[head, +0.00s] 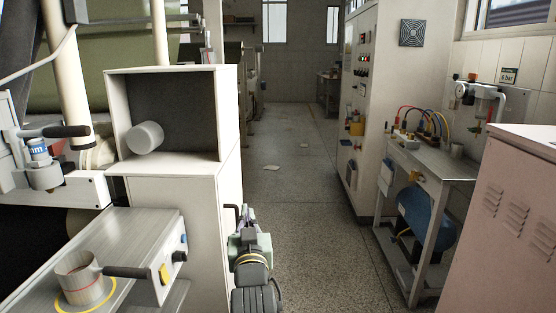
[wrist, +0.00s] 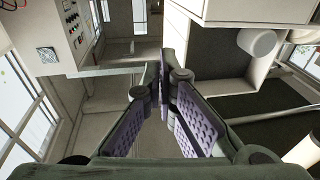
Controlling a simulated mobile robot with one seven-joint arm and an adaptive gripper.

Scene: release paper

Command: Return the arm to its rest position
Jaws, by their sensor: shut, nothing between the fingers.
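My gripper (wrist: 163,72) points away from my wrist camera. Its two purple-padded fingers come together at the tips, with nothing between them. In the head view my gripper (head: 241,212) is at the low centre, at the end of my arm, just right of the white cabinet. It hangs over the open aisle and holds nothing. The arm's dark rounded links below it run out of the bottom of the picture. Small details of the fingers are hard to make out in the head view.
A white cabinet with an open box (head: 120,90) holding a white roll (head: 146,137) stands at left. A metal cup (head: 80,278) sits on the bench in front. A control cabinet (head: 385,90) and workbench (head: 440,160) stand at right. The aisle floor (head: 300,190) is mostly clear.

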